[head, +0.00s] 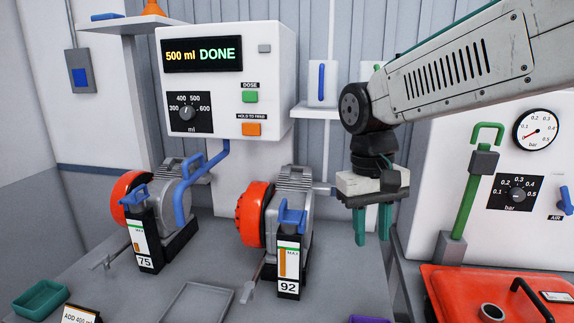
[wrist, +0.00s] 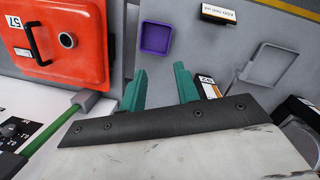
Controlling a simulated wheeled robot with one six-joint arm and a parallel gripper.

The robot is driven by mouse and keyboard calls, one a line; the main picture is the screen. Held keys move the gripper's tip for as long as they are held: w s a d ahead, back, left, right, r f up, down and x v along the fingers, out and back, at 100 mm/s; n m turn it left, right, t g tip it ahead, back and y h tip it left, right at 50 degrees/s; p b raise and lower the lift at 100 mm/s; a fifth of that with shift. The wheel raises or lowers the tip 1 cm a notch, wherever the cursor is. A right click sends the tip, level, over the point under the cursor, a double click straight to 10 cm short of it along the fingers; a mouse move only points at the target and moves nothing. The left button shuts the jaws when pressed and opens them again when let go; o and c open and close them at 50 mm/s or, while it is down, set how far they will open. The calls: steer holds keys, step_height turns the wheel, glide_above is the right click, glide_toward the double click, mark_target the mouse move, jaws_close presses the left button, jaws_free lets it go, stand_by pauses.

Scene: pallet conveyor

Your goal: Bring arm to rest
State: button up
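My gripper (head: 373,224) hangs from my arm at the right of the head view, in front of the shelf and to the right of the pump labelled 92 (head: 278,222). Its two green fingers point down and stand apart with nothing between them. In the wrist view my gripper (wrist: 160,90) also shows its green fingers spread, with grey bench surface beyond them. It touches nothing that I can see.
A dosing panel (head: 226,80) reads 500 ml DONE. A second pump labelled 75 (head: 165,215) stands left. A red lidded box (head: 500,290), a green lever (head: 468,190) and a gauge panel are at right. A purple tray (wrist: 156,38) and a grey tray (head: 193,303) lie on the bench.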

steer(key=s+d+f+m+t, duration=0.1)
steer(key=s+d, duration=0.5)
steer(key=s, duration=0.3)
steer(key=s+d+f+m+t+y, duration=0.1)
steer(key=s+d+f, duration=0.1)
steer(key=s+d, duration=0.4)
steer(key=shift+s, duration=1.8)
steer(key=shift+a+f, duration=0.1)
